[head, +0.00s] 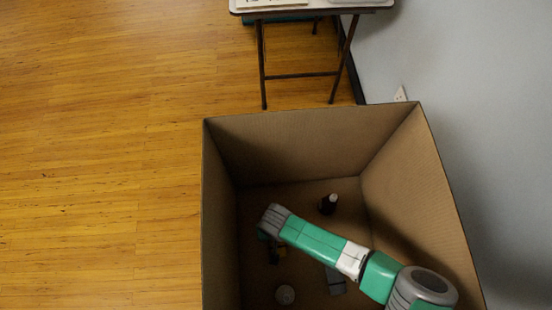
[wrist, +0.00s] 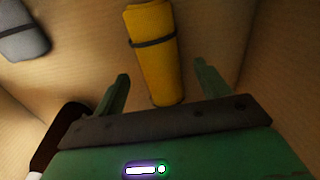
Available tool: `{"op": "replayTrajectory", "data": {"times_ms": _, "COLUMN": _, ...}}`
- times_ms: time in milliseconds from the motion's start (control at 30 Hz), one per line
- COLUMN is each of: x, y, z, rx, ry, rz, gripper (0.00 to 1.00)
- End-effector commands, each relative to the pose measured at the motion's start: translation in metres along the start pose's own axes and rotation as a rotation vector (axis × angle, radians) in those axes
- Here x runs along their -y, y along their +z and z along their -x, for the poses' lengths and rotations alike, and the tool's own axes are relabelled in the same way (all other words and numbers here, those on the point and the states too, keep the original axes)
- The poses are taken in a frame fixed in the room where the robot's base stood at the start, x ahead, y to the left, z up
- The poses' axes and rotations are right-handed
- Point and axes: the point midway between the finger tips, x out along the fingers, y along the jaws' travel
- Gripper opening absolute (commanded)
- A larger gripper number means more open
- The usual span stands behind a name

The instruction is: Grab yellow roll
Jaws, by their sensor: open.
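The yellow roll (wrist: 158,75), with a dark band around it, lies in the cardboard box in the wrist view. Its near end is between the two green fingers of my gripper (wrist: 161,88), which are open with a gap on each side of it. The roll's far end reaches the top edge of the view. In the head view my arm reaches down into the box, and my gripper is mostly hidden there behind the arm. I cannot make out the yellow roll clearly in the head view.
The tall cardboard box (head: 310,140) has walls around the work area. A folding table (head: 310,8) stands behind the box.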

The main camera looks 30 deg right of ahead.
Motion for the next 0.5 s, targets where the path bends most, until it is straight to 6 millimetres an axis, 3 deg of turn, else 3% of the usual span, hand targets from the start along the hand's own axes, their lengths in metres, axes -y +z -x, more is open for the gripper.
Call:
{"op": "replayTrajectory", "data": {"times_ms": 33, "x": -0.0004, "y": 0.0002, "z": -0.0177, "rx": 0.001, "ry": 0.003, "rz": 0.003, "gripper": 0.75}}
{"op": "replayTrajectory", "data": {"times_ms": 100, "x": -0.0002, "y": -0.0002, "z": -0.0244, "rx": 0.000, "ry": 0.001, "rz": 0.001, "gripper": 0.75}}
{"op": "replayTrajectory", "data": {"times_ms": 300, "x": -0.0002, "y": -0.0002, "z": -0.0219, "rx": 0.000, "ry": 0.000, "rz": -0.001, "gripper": 0.75}}
{"op": "replayTrajectory", "data": {"times_ms": 500, "x": -0.0002, "y": -0.0001, "z": -0.0218, "rx": 0.000, "ry": 0.000, "rz": -0.001, "gripper": 0.35}}
